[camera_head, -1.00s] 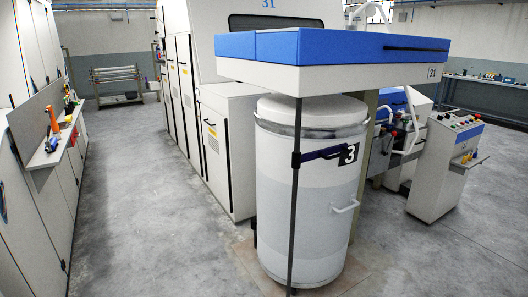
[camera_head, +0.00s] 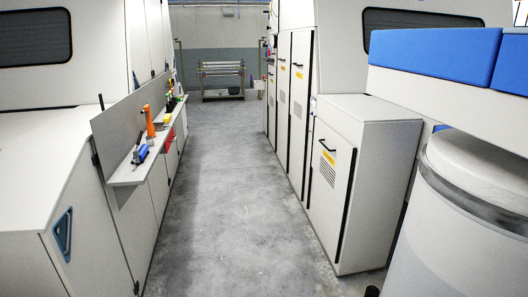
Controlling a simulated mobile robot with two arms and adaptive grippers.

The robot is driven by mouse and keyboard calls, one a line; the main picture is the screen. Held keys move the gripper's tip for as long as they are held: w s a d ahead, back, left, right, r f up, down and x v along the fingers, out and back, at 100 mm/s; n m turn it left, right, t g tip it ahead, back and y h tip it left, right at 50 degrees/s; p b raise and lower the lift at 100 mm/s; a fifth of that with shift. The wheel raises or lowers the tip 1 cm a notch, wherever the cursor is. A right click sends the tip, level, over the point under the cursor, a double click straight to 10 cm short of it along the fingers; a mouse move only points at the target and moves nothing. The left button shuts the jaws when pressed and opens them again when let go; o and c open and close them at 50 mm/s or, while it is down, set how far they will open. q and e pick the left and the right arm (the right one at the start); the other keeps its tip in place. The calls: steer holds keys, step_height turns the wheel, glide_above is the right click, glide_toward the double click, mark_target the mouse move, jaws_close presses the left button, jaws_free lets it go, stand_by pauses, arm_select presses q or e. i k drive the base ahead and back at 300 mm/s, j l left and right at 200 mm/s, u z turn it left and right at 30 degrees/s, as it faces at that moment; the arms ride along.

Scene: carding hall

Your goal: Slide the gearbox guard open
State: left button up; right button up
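I cannot tell for certain which panel is the gearbox guard. On the right, a low white cabinet has a front panel (camera_head: 329,185) with a dark handle, a yellow label and vent slots; it looks closed. Taller white doors (camera_head: 289,85) with dark handles and yellow labels stand behind it, also closed. Neither of my grippers shows in the head view.
A grey concrete aisle (camera_head: 225,170) runs clear between the machines. A narrow shelf (camera_head: 137,173) with an orange tool (camera_head: 149,121) and other small items juts from the left. A big white can (camera_head: 470,225) stands close at right. A roller rack (camera_head: 221,80) stands at the far end.

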mark_target(332, 155)
steer(key=i, duration=1.75)
